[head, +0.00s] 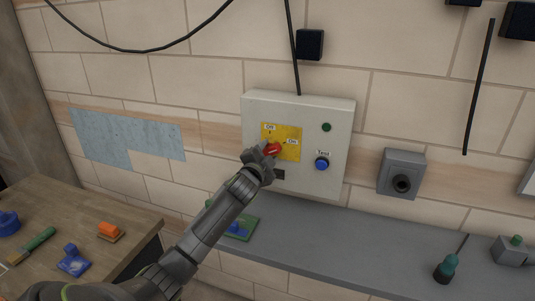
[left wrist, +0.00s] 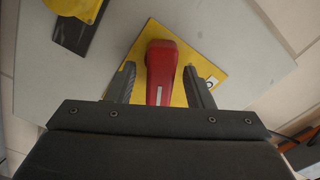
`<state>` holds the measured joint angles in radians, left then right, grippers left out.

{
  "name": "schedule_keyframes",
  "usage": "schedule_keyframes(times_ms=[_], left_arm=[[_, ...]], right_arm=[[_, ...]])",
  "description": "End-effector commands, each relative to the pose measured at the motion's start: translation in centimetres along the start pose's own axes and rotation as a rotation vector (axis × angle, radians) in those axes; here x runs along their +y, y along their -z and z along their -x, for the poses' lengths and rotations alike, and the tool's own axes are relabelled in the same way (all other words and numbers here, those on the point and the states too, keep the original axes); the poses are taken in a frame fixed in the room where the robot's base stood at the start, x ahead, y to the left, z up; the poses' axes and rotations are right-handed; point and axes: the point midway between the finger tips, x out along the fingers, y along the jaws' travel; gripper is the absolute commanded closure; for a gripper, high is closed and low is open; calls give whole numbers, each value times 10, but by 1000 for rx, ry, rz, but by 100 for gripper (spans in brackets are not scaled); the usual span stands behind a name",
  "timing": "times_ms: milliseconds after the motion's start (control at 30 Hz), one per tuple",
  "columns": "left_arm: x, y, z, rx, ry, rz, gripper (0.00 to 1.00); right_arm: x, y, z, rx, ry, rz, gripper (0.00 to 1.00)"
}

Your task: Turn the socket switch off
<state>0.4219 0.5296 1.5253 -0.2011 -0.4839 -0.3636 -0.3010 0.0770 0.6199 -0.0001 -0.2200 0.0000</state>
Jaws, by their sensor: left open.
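The socket switch is a red rotary handle (head: 274,149) on a yellow plate (head: 290,138) marked "Off" at the top and "On" at the right. The plate is on a pale grey wall box (head: 335,120). In the head view the handle appears to point right, toward "On", though my gripper partly covers it. My left gripper (head: 266,153) is at the handle. In the left wrist view its open fingers (left wrist: 160,85) stand on either side of the red handle (left wrist: 161,70), with small gaps visible. My right gripper is not in view.
The box also has a blue "Test" button (head: 322,163) and a green lamp (head: 326,127). A grey shelf (head: 345,240) runs below. A wooden bench (head: 85,215) with small tools stands at left.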

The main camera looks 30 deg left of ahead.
Motion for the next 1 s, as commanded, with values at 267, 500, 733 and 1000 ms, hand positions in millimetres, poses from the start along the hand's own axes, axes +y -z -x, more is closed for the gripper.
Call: schedule_keyframes(times_ms=[267,500,733,1000], left_arm=[[0,0,0,0,0,0,79],[0,0,0,0,0,2,97],[0,0,0,0,0,46,97],[0,-2,0,-2,0,217,97]], right_arm=[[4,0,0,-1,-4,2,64],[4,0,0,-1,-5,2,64],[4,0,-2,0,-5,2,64],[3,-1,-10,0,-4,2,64]])
